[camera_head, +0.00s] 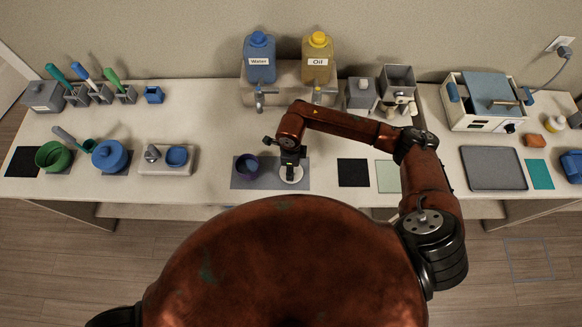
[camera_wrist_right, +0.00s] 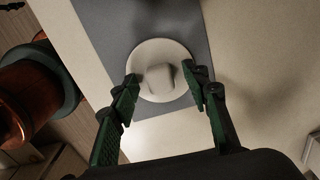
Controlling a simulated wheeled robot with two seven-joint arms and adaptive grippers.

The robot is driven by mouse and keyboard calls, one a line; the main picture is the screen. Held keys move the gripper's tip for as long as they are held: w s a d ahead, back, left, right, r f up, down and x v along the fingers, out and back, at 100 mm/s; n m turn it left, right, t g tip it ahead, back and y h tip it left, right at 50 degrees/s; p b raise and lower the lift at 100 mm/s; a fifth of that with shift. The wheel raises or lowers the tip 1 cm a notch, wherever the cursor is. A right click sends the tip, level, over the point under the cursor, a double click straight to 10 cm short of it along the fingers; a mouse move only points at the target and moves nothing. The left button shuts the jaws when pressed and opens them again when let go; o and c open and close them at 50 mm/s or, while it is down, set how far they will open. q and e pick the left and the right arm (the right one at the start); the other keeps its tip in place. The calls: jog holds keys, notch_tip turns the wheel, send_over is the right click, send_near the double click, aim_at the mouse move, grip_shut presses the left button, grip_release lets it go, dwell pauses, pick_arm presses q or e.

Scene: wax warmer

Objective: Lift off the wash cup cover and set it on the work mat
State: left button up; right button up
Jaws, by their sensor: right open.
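The wash cup cover, a round pale disc (camera_head: 291,178) with a knob on top, lies at the right part of the grey work mat (camera_head: 268,183). In the wrist view the cover (camera_wrist_right: 160,92) sits between my open right fingers, on the grey mat (camera_wrist_right: 112,28). My right gripper (camera_head: 291,163) is just above the cover, pointing down, and hides part of it. In the wrist view the fingers (camera_wrist_right: 162,88) are spread and nothing is held. A dark purple cup (camera_head: 247,166) stands uncovered on the left part of the mat. My left gripper is not in view.
Water (camera_head: 260,62) and oil (camera_head: 317,62) jugs with taps stand behind the mat. A small blue bowl on a pale tray (camera_head: 150,168) is to the left. A black mat (camera_head: 353,173) and a pale green mat (camera_head: 387,177) lie bare to the right.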

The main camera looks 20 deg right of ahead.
jog(key=shift+r, duration=0.15)
jog(key=shift+r+p, duration=1.9)
jog(key=shift+r, duration=1.95)
jog(key=shift+r, duration=0.1)
notch_tip(320, 180, up, 12)
jog(key=shift+d, duration=0.1)
